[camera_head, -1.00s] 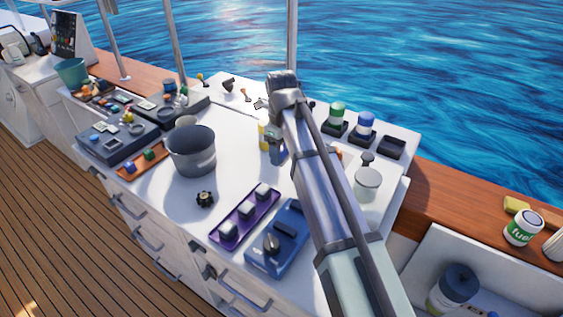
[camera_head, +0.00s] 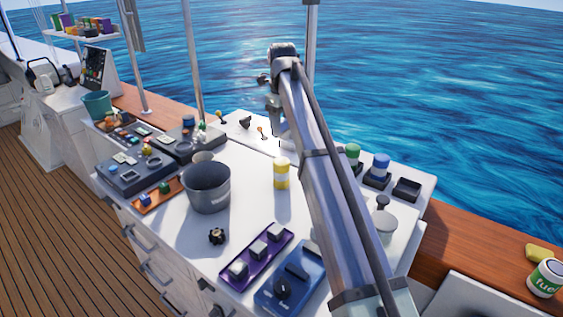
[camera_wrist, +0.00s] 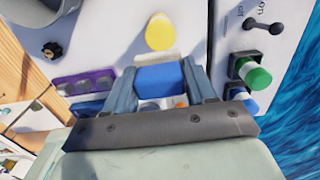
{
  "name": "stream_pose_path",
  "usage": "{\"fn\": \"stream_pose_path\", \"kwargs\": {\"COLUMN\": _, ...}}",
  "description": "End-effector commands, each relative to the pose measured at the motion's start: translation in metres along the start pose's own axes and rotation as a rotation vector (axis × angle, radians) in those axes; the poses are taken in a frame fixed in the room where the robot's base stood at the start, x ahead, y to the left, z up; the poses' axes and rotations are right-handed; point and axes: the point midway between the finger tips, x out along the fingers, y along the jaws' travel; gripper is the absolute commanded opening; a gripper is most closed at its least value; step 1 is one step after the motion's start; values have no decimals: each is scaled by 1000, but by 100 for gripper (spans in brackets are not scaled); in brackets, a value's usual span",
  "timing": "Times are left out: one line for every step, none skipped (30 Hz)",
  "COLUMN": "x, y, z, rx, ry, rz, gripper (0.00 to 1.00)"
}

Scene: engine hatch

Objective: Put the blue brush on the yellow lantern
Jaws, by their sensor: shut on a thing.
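The yellow lantern (camera_head: 281,174) stands upright on the white counter, right of the grey pot. It also shows in the wrist view (camera_wrist: 160,32), just beyond my fingers. My gripper (camera_head: 279,138) is above the counter in the head view, higher in the picture than the lantern and apart from it. In the wrist view my gripper (camera_wrist: 160,74) is shut on the blue brush (camera_wrist: 160,78), whose blue body lies between the two fingers with a pale edge facing the lantern. The brush is hard to make out in the head view.
A grey pot (camera_head: 207,187), a purple tray (camera_head: 257,253) with several blocks and a blue device (camera_head: 290,277) stand nearby. Green (camera_head: 352,154) and blue (camera_head: 381,164) jars stand in dark holders on the right. Counter around the lantern is clear.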

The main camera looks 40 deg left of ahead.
Motion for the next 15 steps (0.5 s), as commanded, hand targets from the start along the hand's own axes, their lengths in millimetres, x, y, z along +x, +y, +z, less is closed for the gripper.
{"fn": "stream_pose_path", "kwargs": {"x": -2, "y": -4, "z": 4, "rx": 1, "ry": 3, "rz": 3, "gripper": 23}}
{"fn": "stream_pose_path", "kwargs": {"x": -2, "y": -4, "z": 5, "rx": 1, "ry": 4, "rz": 4, "gripper": 23}}
{"fn": "stream_pose_path", "kwargs": {"x": -3, "y": -5, "z": 6, "rx": 1, "ry": 6, "rz": 6, "gripper": 23}}
{"fn": "stream_pose_path", "kwargs": {"x": -2, "y": -5, "z": 5, "rx": 2, "ry": 9, "rz": 8, "gripper": 23}}
{"fn": "stream_pose_path", "kwargs": {"x": -1, "y": -5, "z": 5, "rx": 2, "ry": 10, "rz": 9, "gripper": 23}}
{"fn": "stream_pose_path", "kwargs": {"x": 2, "y": -4, "z": 4, "rx": 3, "ry": 14, "rz": 12, "gripper": 23}}
{"fn": "stream_pose_path", "kwargs": {"x": 4, "y": -3, "z": 3, "rx": 3, "ry": 16, "rz": 14, "gripper": 23}}
{"fn": "stream_pose_path", "kwargs": {"x": 7, "y": -2, "z": 2, "rx": 4, "ry": 18, "rz": 15, "gripper": 23}}
{"fn": "stream_pose_path", "kwargs": {"x": 12, "y": -2, "z": 2, "rx": 4, "ry": 18, "rz": 16, "gripper": 23}}
{"fn": "stream_pose_path", "kwargs": {"x": 17, "y": -2, "z": 2, "rx": 4, "ry": 18, "rz": 16, "gripper": 23}}
{"fn": "stream_pose_path", "kwargs": {"x": 22, "y": -2, "z": 2, "rx": 5, "ry": 18, "rz": 16, "gripper": 23}}
{"fn": "stream_pose_path", "kwargs": {"x": 28, "y": -1, "z": 1, "rx": 4, "ry": 19, "rz": 16, "gripper": 23}}
{"fn": "stream_pose_path", "kwargs": {"x": 33, "y": -1, "z": 1, "rx": 4, "ry": 19, "rz": 16, "gripper": 23}}
{"fn": "stream_pose_path", "kwargs": {"x": 38, "y": -1, "z": 1, "rx": 4, "ry": 18, "rz": 16, "gripper": 23}}
{"fn": "stream_pose_path", "kwargs": {"x": 44, "y": -1, "z": 1, "rx": 4, "ry": 18, "rz": 16, "gripper": 23}}
